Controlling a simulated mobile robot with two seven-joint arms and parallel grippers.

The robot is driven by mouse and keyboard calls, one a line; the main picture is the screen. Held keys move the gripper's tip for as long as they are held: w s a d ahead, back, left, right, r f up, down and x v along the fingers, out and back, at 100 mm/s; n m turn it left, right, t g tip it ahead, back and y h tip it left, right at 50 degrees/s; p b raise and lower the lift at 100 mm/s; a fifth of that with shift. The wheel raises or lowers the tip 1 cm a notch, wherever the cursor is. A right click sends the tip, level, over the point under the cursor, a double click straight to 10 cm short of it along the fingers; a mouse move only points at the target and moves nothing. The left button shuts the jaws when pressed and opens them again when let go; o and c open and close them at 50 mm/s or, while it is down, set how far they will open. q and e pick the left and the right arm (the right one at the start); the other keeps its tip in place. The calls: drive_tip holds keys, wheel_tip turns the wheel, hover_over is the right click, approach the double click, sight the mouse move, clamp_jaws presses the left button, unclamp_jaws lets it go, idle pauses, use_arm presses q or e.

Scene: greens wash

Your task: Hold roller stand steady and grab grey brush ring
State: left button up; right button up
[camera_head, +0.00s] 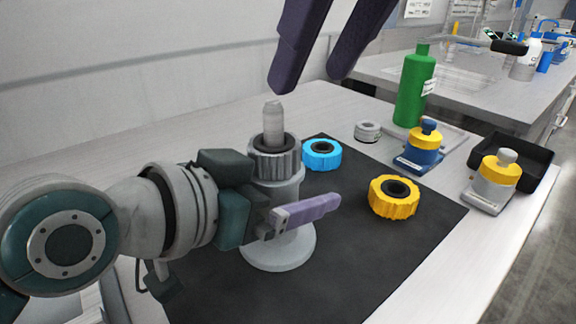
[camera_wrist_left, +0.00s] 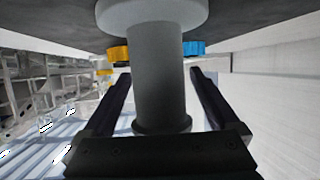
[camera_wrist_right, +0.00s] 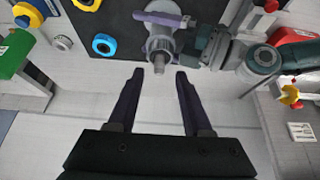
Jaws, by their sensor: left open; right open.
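The light grey roller stand (camera_head: 278,252) stands upright on the dark mat, its narrow spindle (camera_head: 273,122) pointing up. The grey brush ring (camera_head: 276,162), ribbed and dark grey, sits around the spindle near the stand's top. My left gripper (camera_head: 308,208) is open around the stand's post, one purple finger in front; the other is hidden in the head view. The left wrist view shows the post (camera_wrist_left: 157,80) between both fingers, with gaps at the sides. My right gripper (camera_head: 310,79) is open and empty above the stand; in its wrist view the spindle tip (camera_wrist_right: 159,66) lies near its fingertips.
A blue ring (camera_head: 321,155) and a yellow ring (camera_head: 394,198) lie on the mat (camera_head: 350,235). A small light grey ring (camera_head: 367,131), green bottle (camera_head: 412,90), blue-and-yellow bottle (camera_head: 424,148), grey-and-yellow bottle (camera_head: 492,180) and black tray (camera_head: 515,150) are to the right.

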sight(271, 129)
use_arm(q)
drive_tip(key=shift+d, duration=0.1)
clamp_jaws()
idle(0.8)
idle(0.5)
use_arm(e)
drive_tip(key=shift+o, duration=1.4)
drive_tip(key=shift+a+r+m, duration=0.1)
drive_tip(key=shift+a+m, duration=0.1)
drive_tip(key=shift+m, duration=0.1)
drive_tip(key=o, duration=0.5)
drive_tip(key=a+m+h, duration=0.1)
drive_tip(key=m, duration=0.1)
drive_tip(key=a+r+m+h, duration=0.1)
drive_tip(key=m, duration=0.1)
drive_tip(key=shift+w+a+m, duration=0.2)
drive_tip(key=shift+a+m, duration=0.05)
drive_tip(key=shift+m, duration=0.05)
drive_tip(key=shift+c, duration=0.2)
drive_tip(key=w+f+m, duration=0.1)
drive_tip(key=f, duration=0.2)
drive_tip(key=w+f+m+h, duration=0.1)
drive_tip(key=f, duration=0.2)
drive_tip(key=w+f+m+h, duration=0.1)
drive_tip(key=f, duration=0.3)
drive_tip(key=shift+w+a+m, duration=0.3)
drive_tip(key=shift+w+m, duration=0.1)
